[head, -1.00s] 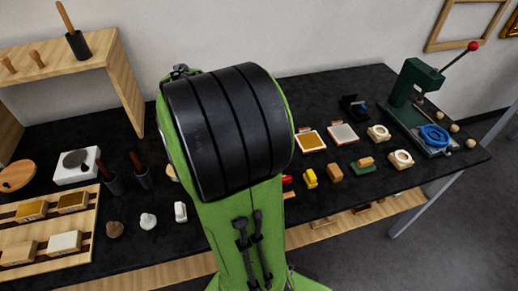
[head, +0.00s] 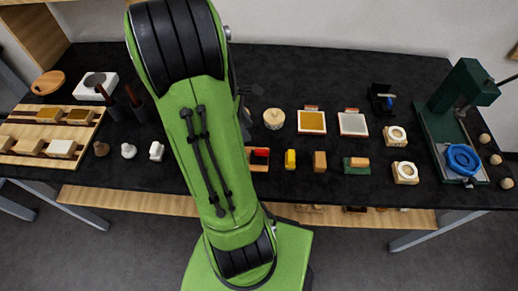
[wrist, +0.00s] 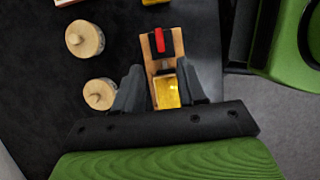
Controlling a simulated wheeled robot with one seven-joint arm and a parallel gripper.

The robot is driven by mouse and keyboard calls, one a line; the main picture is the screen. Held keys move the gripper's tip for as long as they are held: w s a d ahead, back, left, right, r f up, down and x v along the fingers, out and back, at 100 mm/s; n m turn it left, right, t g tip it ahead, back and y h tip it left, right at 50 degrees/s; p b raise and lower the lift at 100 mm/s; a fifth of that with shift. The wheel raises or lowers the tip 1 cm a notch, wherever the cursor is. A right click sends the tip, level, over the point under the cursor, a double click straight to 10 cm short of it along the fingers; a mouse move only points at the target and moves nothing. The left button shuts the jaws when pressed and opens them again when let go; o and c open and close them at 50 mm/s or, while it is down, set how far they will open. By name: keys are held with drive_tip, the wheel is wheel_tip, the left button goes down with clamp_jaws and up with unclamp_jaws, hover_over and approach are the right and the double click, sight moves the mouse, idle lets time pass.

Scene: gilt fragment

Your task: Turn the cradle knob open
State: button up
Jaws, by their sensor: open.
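A small wooden cradle (wrist: 149,51) lies below my gripper in the wrist view. A red piece (wrist: 159,40), which looks like its knob, stands in a dark slot at its upper end. A yellow, shiny part (wrist: 167,92) fills its lower end. My gripper (wrist: 159,66) is open, with one dark finger on each side of the cradle. I cannot tell how high the fingers are above it or whether they touch it. In the head view the cradle (head: 258,166) shows partly beside my green arm, which hides my gripper.
Two round knobbed wooden pieces (wrist: 85,40) (wrist: 100,94) lie left of the cradle in the wrist view. A yellow block (head: 290,160) and a brown block (head: 320,161) stand to its right in the head view. A green press (head: 438,126) stands far right. The table's front edge is close.

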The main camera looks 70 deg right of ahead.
sight(261, 150)
drive_tip(key=b+x, duration=0.2)
drive_tip(key=x, duration=0.8)
drive_tip(key=shift+s+f+b, duration=0.25)
drive_tip(key=shift+f+b, duration=0.05)
drive_tip(key=shift+f, duration=0.05)
drive_tip(key=shift+r, duration=0.1)
clamp_jaws()
